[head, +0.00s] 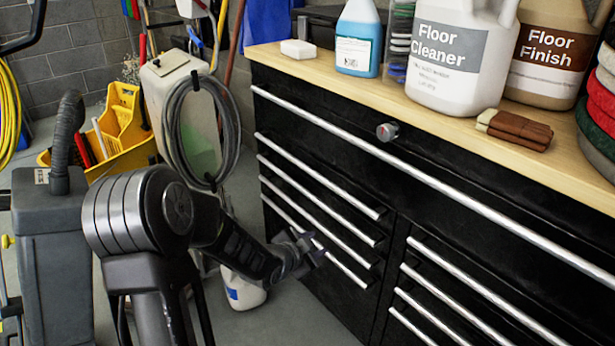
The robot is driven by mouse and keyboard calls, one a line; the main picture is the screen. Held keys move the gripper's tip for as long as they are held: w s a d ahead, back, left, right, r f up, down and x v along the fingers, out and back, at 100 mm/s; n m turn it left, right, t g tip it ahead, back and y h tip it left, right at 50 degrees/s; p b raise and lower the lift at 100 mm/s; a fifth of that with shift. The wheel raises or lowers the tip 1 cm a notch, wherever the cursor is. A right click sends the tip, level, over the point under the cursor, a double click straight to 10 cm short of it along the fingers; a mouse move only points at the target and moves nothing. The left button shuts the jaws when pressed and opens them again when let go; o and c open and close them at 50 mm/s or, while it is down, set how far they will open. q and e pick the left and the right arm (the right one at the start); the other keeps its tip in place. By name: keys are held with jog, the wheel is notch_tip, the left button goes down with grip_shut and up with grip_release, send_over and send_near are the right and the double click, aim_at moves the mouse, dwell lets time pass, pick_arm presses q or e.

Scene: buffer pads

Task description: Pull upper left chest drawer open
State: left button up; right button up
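The black tool chest (470,170) fills the right side of the head view, with a wooden top. A long silver handle runs along its wide top drawer. Below it on the left is a column of several drawers; the upper left drawer's handle (318,177) is a slanting silver bar. The drawer fronts look flush. My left gripper (312,250) is in front of the lower left drawers, below that upper handle and close to the lower bars. I cannot tell whether it touches a bar or whether its fingers are apart. My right gripper is not in view.
A white bottle (242,290) stands on the floor behind my arm. A yellow mop bucket (125,125) and cleaning machine are left.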

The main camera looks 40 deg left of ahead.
pick_arm(q)
jog(key=a+r+m+t+y, duration=0.1)
jog(key=a+r+m+t, duration=0.1)
jog(key=a+r+m, duration=0.5)
jog(key=m+t, duration=0.2)
jog(key=m, duration=0.3)
send_near(308, 172)
jog(key=x, duration=0.2)
jog(key=shift+s+r, duration=0.15)
jog(key=shift+s, duration=0.05)
jog(key=b+x, duration=0.1)
jog(key=x, duration=0.6)
jog(key=shift+w+d, duration=0.1)
jog(key=shift+w, duration=0.3)
jog(key=shift+c, duration=0.5)
grip_shut()
